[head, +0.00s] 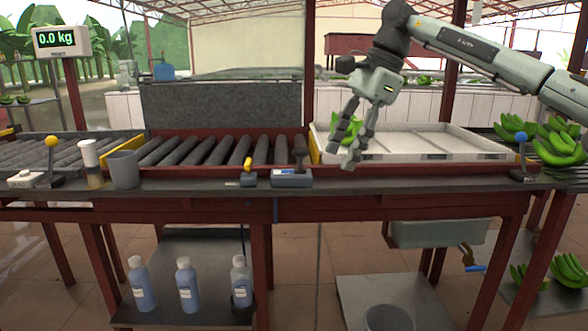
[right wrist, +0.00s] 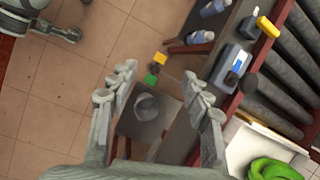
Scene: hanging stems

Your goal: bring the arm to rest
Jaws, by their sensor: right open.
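My right gripper (head: 343,150) hangs fingers down above the near left part of the white tray in the head view, with its arm coming in from the right. Its fingers are apart and nothing is between them. In the right wrist view the open fingers (right wrist: 160,72) frame the floor and a low shelf, well below. A green banana cluster (head: 354,127) shows just behind the fingers, in the tray (head: 430,157); a green cluster (right wrist: 272,170) also shows in the tray at the right wrist view's lower right. My left gripper is not in view.
A roller conveyor (head: 205,150) lies left of the tray. A grey box tool (head: 291,178), a yellow-handled tool (head: 248,179) and a grey cup (head: 124,169) stand along the bench edge. Banana clusters (head: 560,148) lie at the right. A scale display (head: 60,40) reads 0.0 kg.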

